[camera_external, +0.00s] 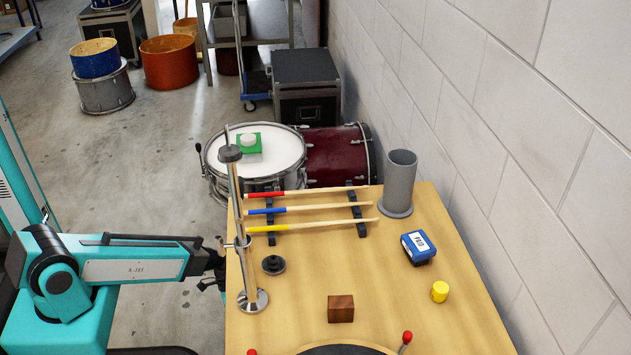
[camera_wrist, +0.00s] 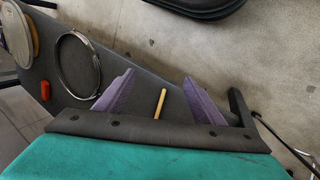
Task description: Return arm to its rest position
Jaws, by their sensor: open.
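My arm (camera_external: 130,270) reaches level from the left in the external view. My gripper (camera_external: 220,266) is at the left edge of the wooden bench (camera_external: 390,290), beside the upright metal stand (camera_external: 238,205). It is open and I see nothing held in it. Its fingertips are small and partly hidden there, and I cannot tell how far they are from the stand.
A grey cup (camera_external: 399,184), blue box (camera_external: 418,247), yellow cylinder (camera_external: 440,291), brown block (camera_external: 341,308) and black disc (camera_external: 274,265) are on the bench. A snare drum (camera_external: 280,163) stands behind. A wall closes the right side.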

